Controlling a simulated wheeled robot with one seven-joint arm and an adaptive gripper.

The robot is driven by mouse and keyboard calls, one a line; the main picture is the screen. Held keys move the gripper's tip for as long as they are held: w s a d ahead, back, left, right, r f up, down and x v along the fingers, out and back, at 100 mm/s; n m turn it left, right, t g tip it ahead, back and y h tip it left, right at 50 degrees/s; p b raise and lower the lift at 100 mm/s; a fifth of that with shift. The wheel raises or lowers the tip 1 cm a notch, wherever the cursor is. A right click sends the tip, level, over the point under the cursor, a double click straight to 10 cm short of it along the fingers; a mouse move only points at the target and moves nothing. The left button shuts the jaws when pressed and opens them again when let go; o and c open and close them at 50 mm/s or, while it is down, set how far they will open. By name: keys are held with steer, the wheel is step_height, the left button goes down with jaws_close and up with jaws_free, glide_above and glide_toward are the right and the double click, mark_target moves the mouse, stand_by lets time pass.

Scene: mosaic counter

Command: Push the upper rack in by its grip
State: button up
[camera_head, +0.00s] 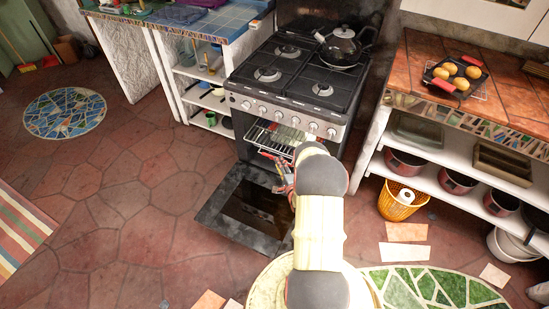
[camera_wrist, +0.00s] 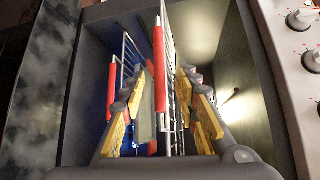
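The oven (camera_head: 290,125) has its door (camera_head: 245,208) folded down. In the wrist view, the picture lies sideways, with the knobs at the right. The upper rack (camera_wrist: 176,85) has a red grip (camera_wrist: 160,68), which appears between the two yellow-padded fingers of my gripper (camera_wrist: 165,82). The fingers are spread apart, one on each side of the grip; contact cannot be told. The lower rack's red grip (camera_wrist: 111,90) shows farther left. In the head view, my gripper (camera_head: 284,175) is at the oven mouth, partly hidden by my arm.
Shelves stand left (camera_head: 205,85) and right (camera_head: 450,165) of the oven. A yellow basket (camera_head: 400,200) and loose tiles (camera_head: 405,251) lie on the floor at right. The floor at left is mostly clear.

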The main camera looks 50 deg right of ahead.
steer(key=shift+b+x, duration=0.8)
steer(key=shift+x, duration=1.9)
steer(key=c, duration=0.3)
jaws_close()
